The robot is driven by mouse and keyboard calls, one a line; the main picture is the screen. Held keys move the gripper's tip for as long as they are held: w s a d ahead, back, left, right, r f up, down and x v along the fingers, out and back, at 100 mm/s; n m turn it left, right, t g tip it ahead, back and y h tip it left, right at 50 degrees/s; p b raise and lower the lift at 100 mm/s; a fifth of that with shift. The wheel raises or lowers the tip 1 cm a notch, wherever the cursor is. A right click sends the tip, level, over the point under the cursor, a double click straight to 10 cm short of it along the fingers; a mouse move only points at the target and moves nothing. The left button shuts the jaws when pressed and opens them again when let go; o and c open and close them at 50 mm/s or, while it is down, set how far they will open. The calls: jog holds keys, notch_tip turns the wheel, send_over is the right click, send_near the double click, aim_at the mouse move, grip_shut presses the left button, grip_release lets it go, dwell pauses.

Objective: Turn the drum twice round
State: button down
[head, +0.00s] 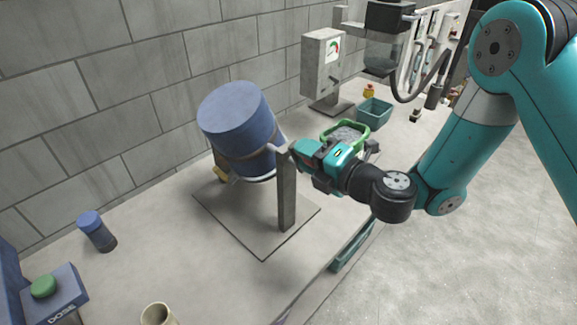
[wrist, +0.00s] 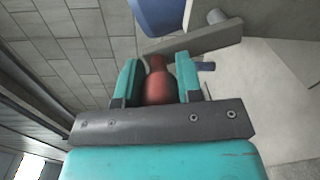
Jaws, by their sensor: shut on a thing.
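The blue drum (head: 237,118) hangs tilted in a stand on the bench, its top leaning to the upper left. Part of it shows at the top of the wrist view (wrist: 158,14). A grey post (head: 286,195) of the stand rises from a square base plate (head: 258,233). My gripper (head: 296,150) is at the right side of the drum, by the top of the post. In the wrist view its teal fingers are shut on a red handle (wrist: 158,88). The handle is hidden in the head view.
A blue-lidded jar (head: 95,230), a box with a green button (head: 43,287) and a beige cup (head: 158,314) stand left and front. A green-rimmed basket (head: 345,133), a teal bin (head: 374,112) and a gauge box (head: 323,62) are behind. A block wall backs the bench.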

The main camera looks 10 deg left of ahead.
dwell(0.4)
jog(key=c, duration=0.8)
grip_release()
